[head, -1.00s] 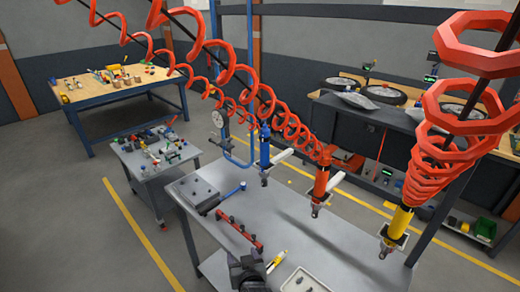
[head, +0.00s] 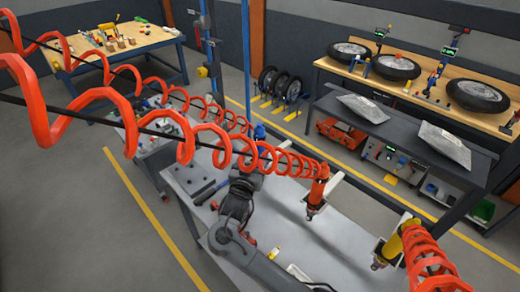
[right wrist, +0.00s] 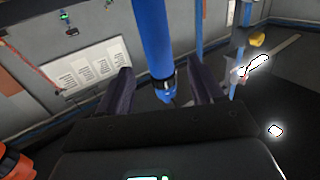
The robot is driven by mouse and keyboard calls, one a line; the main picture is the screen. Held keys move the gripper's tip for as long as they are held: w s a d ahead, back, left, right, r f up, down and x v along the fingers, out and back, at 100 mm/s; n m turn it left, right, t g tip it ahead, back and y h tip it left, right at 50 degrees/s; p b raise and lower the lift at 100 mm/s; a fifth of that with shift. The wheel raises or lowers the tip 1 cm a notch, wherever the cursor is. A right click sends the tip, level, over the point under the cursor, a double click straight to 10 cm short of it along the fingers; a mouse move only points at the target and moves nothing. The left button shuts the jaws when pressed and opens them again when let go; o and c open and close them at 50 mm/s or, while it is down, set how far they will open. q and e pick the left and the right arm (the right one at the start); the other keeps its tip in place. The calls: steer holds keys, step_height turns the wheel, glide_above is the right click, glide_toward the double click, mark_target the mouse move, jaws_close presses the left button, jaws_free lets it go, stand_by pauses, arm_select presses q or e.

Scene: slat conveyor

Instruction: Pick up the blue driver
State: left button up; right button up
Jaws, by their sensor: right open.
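The blue driver (head: 259,132) hangs upright over the grey workbench, partly hidden behind a red coil in the head view. In the right wrist view its blue body (right wrist: 154,42) comes down from the top and stands between my two dark fingers. My right gripper (right wrist: 160,70) is open, with a finger on each side of the driver and visible gaps. In the head view my right gripper (head: 250,162) is beside the driver's lower part, mostly covered by the coil. My left gripper is not in view.
A red-orange driver (head: 317,192) hangs to the right, and a yellow one (head: 398,240) farther right. Red coiled hoses (head: 185,125) cross the head view. The grey workbench (head: 300,235) lies below, with a pale tray (head: 300,275) at its front.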

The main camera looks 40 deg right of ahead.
mark_target(258, 150)
steer(key=shift+p+x, duration=0.3)
steer(key=shift+x, duration=0.9)
steer(key=shift+p+x, duration=0.4)
steer(key=shift+x, duration=1.75)
steer(key=shift+f, duration=0.2)
steer(key=shift+s, duration=0.1)
steer(key=shift+c, duration=0.3)
steer(key=shift+r, duration=0.1)
jaws_close()
